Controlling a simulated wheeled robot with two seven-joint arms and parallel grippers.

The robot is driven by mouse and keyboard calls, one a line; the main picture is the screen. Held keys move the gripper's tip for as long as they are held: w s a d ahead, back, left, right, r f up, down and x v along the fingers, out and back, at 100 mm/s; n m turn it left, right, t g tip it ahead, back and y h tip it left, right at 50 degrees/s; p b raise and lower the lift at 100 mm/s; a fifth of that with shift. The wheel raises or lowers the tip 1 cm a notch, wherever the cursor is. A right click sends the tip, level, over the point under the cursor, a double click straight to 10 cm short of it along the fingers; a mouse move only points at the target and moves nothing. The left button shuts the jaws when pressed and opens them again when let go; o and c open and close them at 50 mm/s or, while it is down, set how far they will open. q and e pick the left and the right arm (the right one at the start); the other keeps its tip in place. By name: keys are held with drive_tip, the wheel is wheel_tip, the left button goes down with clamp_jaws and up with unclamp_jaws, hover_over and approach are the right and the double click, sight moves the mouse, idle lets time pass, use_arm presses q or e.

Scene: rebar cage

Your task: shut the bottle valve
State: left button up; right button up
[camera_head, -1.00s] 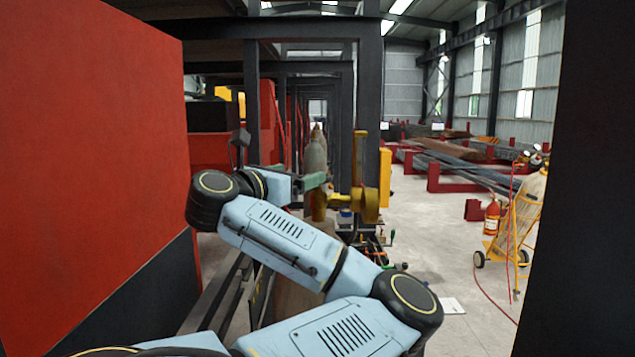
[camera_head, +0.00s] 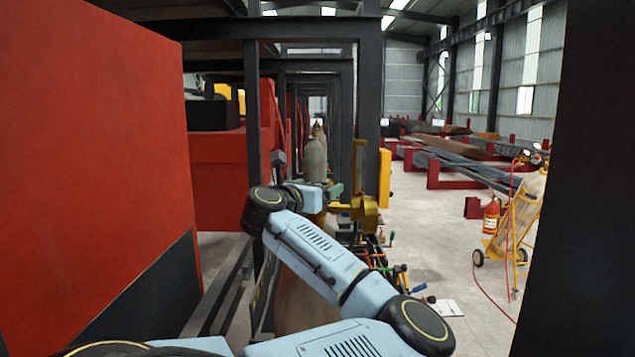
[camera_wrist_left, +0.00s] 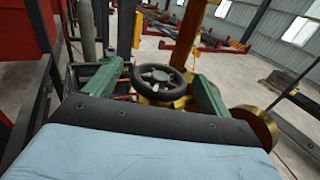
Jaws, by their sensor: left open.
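A black spoked handwheel (camera_wrist_left: 160,80) lies between and ahead of my left gripper's two green fingers (camera_wrist_left: 158,76) in the left wrist view. The wheel sits on a yellow body; its contact with the fingers cannot be told. My left gripper (camera_head: 332,191) is open, mostly hidden behind its own wrist in the head view, close to the yellow upright part (camera_head: 360,185). A grey-green bottle (camera_head: 315,160) stands behind it. A tan gas bottle (camera_head: 524,205) with gauges on top stands on a yellow trolley at right. My right gripper is out of view.
A big red panel (camera_head: 100,150) fills the left. Dark steel posts (camera_head: 368,110) stand behind the work spot. Tools (camera_head: 400,280) lie to the right of my arm. Open grey floor (camera_head: 435,210) lies between.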

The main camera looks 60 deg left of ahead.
use_arm(q)
drive_tip(key=shift+w+a, duration=0.25)
drive_tip(key=shift+w, duration=0.15)
drive_tip(key=c, duration=1)
drive_tip(key=shift+o, duration=0.2)
drive_tip(key=shift+h, duration=0.3)
